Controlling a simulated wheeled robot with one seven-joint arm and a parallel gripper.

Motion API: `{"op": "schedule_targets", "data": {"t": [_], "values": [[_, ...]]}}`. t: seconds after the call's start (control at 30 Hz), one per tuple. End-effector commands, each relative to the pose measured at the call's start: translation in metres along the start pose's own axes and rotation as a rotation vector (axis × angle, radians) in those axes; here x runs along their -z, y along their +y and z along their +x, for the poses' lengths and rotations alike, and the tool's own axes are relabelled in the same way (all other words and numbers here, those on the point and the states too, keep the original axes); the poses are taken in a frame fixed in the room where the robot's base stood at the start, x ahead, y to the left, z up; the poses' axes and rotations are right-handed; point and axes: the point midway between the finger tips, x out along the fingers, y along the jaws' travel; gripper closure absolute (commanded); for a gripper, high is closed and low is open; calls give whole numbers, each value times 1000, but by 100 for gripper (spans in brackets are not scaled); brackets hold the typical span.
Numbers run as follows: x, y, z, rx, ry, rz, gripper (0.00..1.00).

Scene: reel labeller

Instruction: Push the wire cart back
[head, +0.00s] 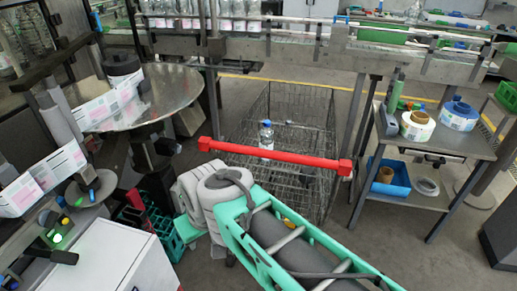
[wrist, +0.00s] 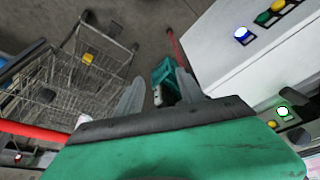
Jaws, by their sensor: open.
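The wire cart (head: 300,120) stands in the middle of the head view, under and in front of the conveyor. Its red handle bar (head: 275,153) faces me, and a water bottle (head: 266,138) stands in its basket. In the wrist view the cart (wrist: 62,95) is at the left, with a red bar (wrist: 25,131) at the lower left edge. My gripper (wrist: 158,96) is open, its two grey fingers apart with no object held between them. It is off to the cart's side and not touching the handle.
A white cabinet (head: 110,262) with buttons stands at the lower left, beside green crates (head: 172,238). A round metal table (head: 165,95) is left of the cart. A shelf trolley (head: 440,140) with label reels is on the right. Clear floor lies right of my arm.

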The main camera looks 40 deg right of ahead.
Motion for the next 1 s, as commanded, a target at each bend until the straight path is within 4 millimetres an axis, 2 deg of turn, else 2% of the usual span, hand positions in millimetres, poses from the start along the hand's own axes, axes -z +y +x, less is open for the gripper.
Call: {"op": "schedule_targets", "data": {"t": [0.07,0.17,0.27,0.33,0.37,0.4,0.47,0.5,0.53,0.6,0.63,0.7,0.8,1.0], "values": [[10,10,20,16,26,81,50],[40,36,55,78,108,274,50],[75,80,90,191,236,552,50],[95,122,104,293,343,766,50],[101,142,108,341,392,860,50],[106,171,110,409,461,985,50],[108,215,108,515,567,1160,50],[105,243,102,585,637,1264,50],[102,263,97,634,687,1332,50],[91,301,84,738,787,1458,50],[86,313,78,774,821,1498,50],[78,333,67,836,879,1558,50],[78,343,60,874,909,1587,50],[110,345,75,876,905,1585,50]]}}
